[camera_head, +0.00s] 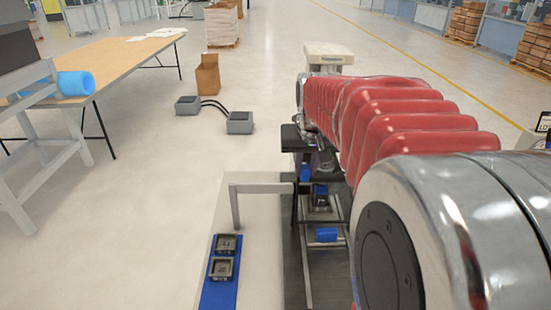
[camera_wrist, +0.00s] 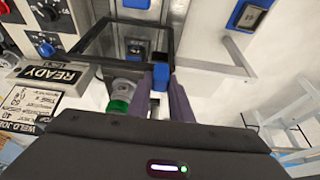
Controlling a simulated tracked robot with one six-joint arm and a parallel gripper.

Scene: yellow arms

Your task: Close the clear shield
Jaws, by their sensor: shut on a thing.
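The clear shield shows in the wrist view as a pane in a black frame (camera_wrist: 174,38), with a blue handle (camera_wrist: 161,76) at its near edge. My gripper (camera_wrist: 160,92) has its dark purple fingers on either side of that blue handle and is shut on it. Through and behind the frame I see a grey fixture with a dark part (camera_wrist: 137,48) in it. In the camera_head view, my red-sleeved arm hides much of the station, and a small blue piece (camera_head: 305,173) shows near the gripper. The shield's pane is hard to make out there.
A panel with a READY label (camera_wrist: 50,74), knobs and a green-ringed button (camera_wrist: 118,106) stands close left of my fingers. A grey bar (camera_head: 262,188) stands beside the station, near a blue strip (camera_head: 219,292) with two dark parts.

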